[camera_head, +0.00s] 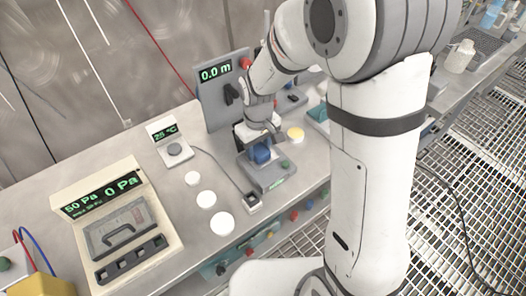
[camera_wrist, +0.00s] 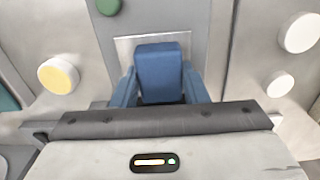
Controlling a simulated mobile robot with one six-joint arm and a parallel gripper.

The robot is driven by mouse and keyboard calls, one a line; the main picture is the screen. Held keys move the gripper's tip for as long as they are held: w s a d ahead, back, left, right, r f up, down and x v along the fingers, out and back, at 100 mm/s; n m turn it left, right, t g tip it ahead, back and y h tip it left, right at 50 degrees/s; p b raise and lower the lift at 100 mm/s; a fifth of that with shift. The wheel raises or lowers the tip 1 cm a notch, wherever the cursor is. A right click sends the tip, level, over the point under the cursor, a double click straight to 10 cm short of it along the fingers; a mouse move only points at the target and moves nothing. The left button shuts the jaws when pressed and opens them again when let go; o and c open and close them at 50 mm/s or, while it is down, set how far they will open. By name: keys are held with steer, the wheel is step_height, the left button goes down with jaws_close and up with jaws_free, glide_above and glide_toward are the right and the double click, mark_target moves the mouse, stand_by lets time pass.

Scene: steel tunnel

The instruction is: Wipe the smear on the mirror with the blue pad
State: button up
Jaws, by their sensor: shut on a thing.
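My gripper (camera_head: 259,142) is over a grey box (camera_head: 268,181) on the bench, pointing down. It is shut on the blue pad (camera_head: 262,154). In the wrist view the pad (camera_wrist: 160,68) sits between the two blue fingers of my gripper (camera_wrist: 160,90). Behind the pad, a pale square plate, which looks like the mirror (camera_wrist: 124,46), shows at its upper edge and sides. The pad covers most of this plate. I see no smear on the visible part. I cannot tell whether the pad touches the plate.
A panel reading 0.0 m (camera_head: 215,95) stands behind the box. A yellow-topped disc (camera_head: 296,134) is close on the right. Several white discs (camera_head: 222,223) and a pressure console (camera_head: 120,225) are on the left. A temperature unit (camera_head: 172,145) stands further back.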

mark_target(265, 157)
steer(key=shift+w+a+f, duration=0.15)
steer(key=shift+w+f, duration=0.05)
steer(key=shift+c, duration=0.7)
steer(key=shift+w+r, duration=0.1)
steer(key=shift+r, duration=0.05)
steer(key=shift+s+d+r, duration=0.1)
steer(key=shift+s+d, duration=0.45)
steer(key=shift+s, duration=0.25)
steer(key=shift+s+d, duration=0.5)
steer(key=shift+s, duration=0.25)
steer(key=shift+r+p, duration=2.2)
steer(key=shift+r, duration=0.8)
steer(key=shift+r, duration=0.1)
